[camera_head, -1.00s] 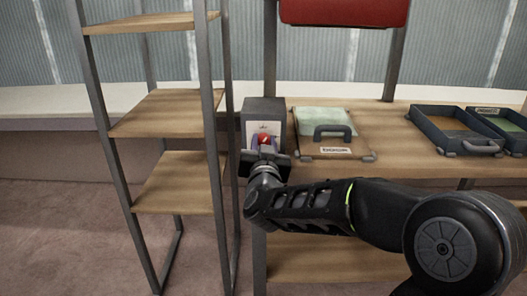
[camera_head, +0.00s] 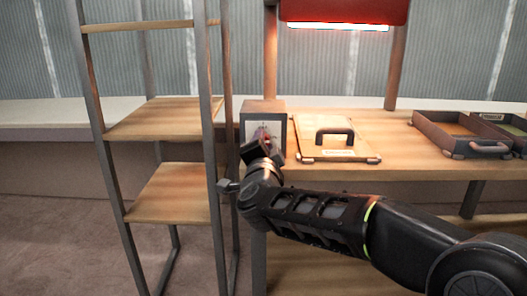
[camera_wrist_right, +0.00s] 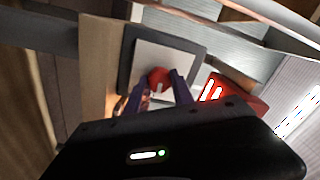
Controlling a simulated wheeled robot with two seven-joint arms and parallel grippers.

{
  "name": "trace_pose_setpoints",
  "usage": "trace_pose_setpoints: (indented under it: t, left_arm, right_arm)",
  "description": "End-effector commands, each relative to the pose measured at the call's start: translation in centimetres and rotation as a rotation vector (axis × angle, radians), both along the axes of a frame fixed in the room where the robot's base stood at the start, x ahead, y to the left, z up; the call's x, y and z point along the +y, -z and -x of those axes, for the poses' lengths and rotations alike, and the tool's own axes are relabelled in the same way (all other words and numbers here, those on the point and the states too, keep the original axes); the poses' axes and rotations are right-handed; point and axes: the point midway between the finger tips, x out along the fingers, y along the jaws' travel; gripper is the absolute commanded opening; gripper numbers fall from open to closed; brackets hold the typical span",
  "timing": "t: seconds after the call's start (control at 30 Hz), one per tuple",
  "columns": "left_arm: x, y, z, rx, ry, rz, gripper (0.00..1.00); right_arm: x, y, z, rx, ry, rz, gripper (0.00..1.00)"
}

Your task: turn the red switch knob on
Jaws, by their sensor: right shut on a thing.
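The red switch knob (camera_wrist_right: 158,80) sits on a pale plate (camera_wrist_right: 178,58) on the front of a dark grey box. In the head view the knob (camera_head: 267,140) is mostly hidden behind my right gripper (camera_head: 262,148). In the right wrist view my right gripper (camera_wrist_right: 160,90) has its two fingers on either side of the knob, shut on it. The gripper is rolled over at a slant. The lamp (camera_head: 345,12) above the bench is red-cased and its tube glows. My left gripper is not in view.
The switch box (camera_head: 263,108) stands at the bench's left end, beside a shelf rack (camera_head: 212,130) whose post is close to my right wrist. A board with a black handle (camera_head: 335,132) and dark trays (camera_head: 455,128) lie on the bench (camera_head: 400,155).

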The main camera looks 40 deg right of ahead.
Motion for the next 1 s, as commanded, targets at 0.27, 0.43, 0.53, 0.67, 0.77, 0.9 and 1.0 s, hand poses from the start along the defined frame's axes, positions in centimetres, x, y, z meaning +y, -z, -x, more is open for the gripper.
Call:
trace_pose_setpoints:
  t: [0.27,0.43,0.53,0.67,0.77,0.9,1.0]
  left_arm:
    - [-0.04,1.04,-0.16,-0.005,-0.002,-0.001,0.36]
    - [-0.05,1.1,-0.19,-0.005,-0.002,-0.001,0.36]
    - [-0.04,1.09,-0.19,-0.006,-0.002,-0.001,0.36]
    - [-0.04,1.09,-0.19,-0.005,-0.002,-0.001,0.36]
    - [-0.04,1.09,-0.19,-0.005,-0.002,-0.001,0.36]
    - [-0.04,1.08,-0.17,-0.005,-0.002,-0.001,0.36]
    - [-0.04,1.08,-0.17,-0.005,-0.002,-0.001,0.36]
  right_arm:
    - [0.0,0.13,-0.01,-0.063,0.0,-0.085,0.0]
    - [-0.01,0.08,0.0,-0.073,0.001,-0.099,0.0]
    - [-0.01,0.06,0.0,-0.074,0.001,-0.1,0.0]
    - [-0.01,0.06,0.0,-0.074,0.001,-0.1,0.0]
    - [-0.01,0.06,0.0,-0.074,0.001,-0.1,0.3]
    - [-0.01,0.05,0.01,-0.074,0.0,-0.099,0.41]
    - [-0.01,0.04,0.0,-0.074,0.0,-0.099,0.5]
